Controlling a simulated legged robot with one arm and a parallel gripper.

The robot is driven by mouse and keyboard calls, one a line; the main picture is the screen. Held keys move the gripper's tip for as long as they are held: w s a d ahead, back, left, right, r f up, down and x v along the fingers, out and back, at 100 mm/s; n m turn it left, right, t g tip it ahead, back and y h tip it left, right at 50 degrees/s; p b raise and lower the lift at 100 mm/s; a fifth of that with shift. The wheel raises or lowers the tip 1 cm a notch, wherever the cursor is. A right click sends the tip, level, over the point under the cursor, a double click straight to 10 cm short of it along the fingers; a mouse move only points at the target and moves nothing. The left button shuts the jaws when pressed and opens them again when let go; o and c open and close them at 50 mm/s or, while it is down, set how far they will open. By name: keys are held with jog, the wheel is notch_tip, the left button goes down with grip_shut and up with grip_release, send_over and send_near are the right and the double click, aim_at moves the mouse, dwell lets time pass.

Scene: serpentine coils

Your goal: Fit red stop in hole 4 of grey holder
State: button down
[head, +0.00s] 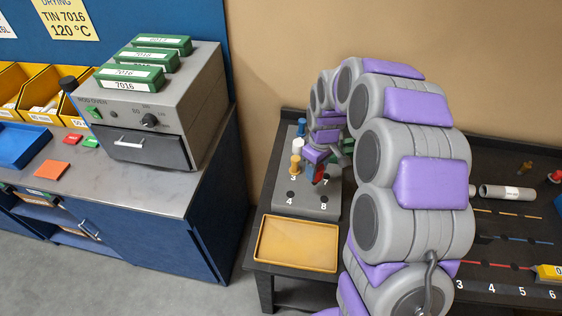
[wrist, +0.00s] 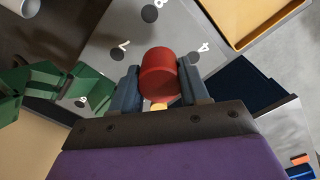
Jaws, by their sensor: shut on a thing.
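The red stop (wrist: 158,72) is between the two fingers of my gripper (wrist: 159,90), which is shut on it. In the head view the red stop (head: 318,174) is partly hidden by my gripper (head: 315,160), over the holder's right side near label 7. The grey holder (head: 308,211) has a bare, dark hole 4 (head: 290,194) at its front left, also bare in the wrist view (wrist: 192,57), just right of the stop. Holes 7 (wrist: 117,54) and 8 (wrist: 150,13) look empty too. The stop appears above the plate, apart from hole 4.
A yellow stop (head: 296,164) stands by label 3, with white and blue ones behind. A yellow tray (head: 297,243) lies in front of the holder. A green object (wrist: 30,85) is at the wrist view's left. A grey cylinder (head: 505,192) lies on the table at right.

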jog(key=n, duration=0.1)
jog(key=a+n, duration=0.1)
jog(key=n, duration=0.1)
jog(key=shift+a+r+p, duration=0.2)
jog(key=shift+r+p, duration=0.1)
jog(key=shift+r, duration=0.1)
jog(key=shift+a+r+n+p, duration=0.15)
jog(key=shift+a+n+p, duration=0.15)
jog(key=shift+n, duration=0.9)
jog(key=a+n+p, duration=0.3)
jog(key=a+n, duration=0.4)
jog(key=n, duration=0.7)
jog(key=f, duration=0.2)
jog(key=d+f+b, duration=0.1)
jog(key=f, duration=0.2)
jog(key=d+f, duration=0.1)
jog(key=f, duration=0.2)
jog(key=shift+s+d+b, duration=0.2)
jog(key=shift+s+b, duration=0.1)
jog(key=shift+b, duration=0.05)
